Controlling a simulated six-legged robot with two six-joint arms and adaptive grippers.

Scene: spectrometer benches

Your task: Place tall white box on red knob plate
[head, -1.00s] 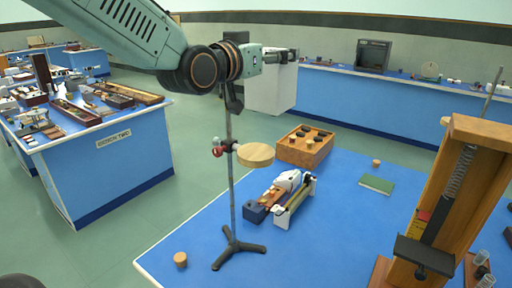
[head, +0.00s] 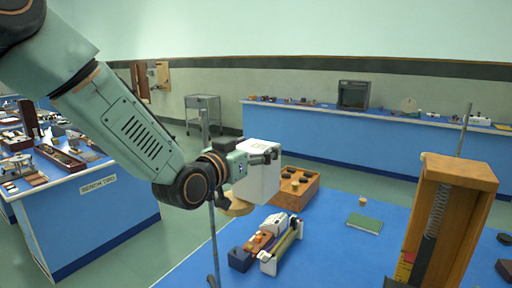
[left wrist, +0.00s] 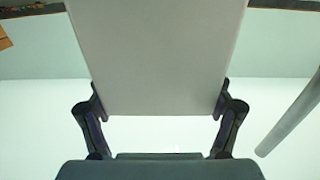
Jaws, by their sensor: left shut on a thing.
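The tall white box (head: 257,178) hangs from my left gripper (head: 264,156), whose fingers are shut on its sides. In the left wrist view the white box (left wrist: 155,60) fills the middle, with one dark finger at each side. The red knob plate is a round wooden disc (head: 235,209) on a stand, showing partly below my gripper and beside the box's lower left. Its red knob is hidden. I cannot tell whether box and disc touch. My right gripper is not in view.
The stand's metal rod (head: 213,240) rises close to my left wrist. A small instrument (head: 266,242), a green book (head: 364,224) and a tall wooden frame (head: 455,190) are on the blue bench.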

